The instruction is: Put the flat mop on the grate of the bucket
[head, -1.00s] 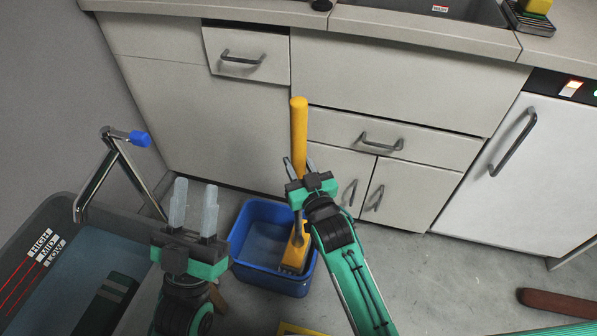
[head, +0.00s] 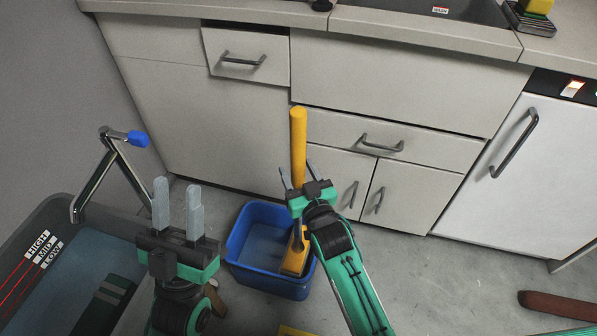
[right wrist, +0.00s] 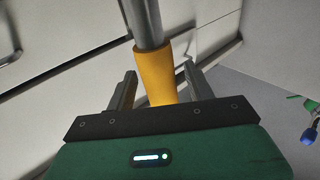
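The yellow-handled tool that I take for the flat mop (head: 298,145) stands nearly upright, its yellow head inside the blue bucket (head: 245,272). No grate can be made out on that bucket. My right gripper (head: 298,177) is at the handle. In the right wrist view its fingers (right wrist: 158,92) stand apart on either side of the yellow grip and metal shaft (right wrist: 147,25), with gaps showing. My left gripper (head: 178,206) is open and empty, fingers up, left of the blue bucket.
A large grey tub (head: 62,215) marked HIGH, MID and LOW stands at the left, with a metal lever with a blue end (head: 138,139). White cabinets (head: 200,115) and a counter (head: 235,15) close off the back.

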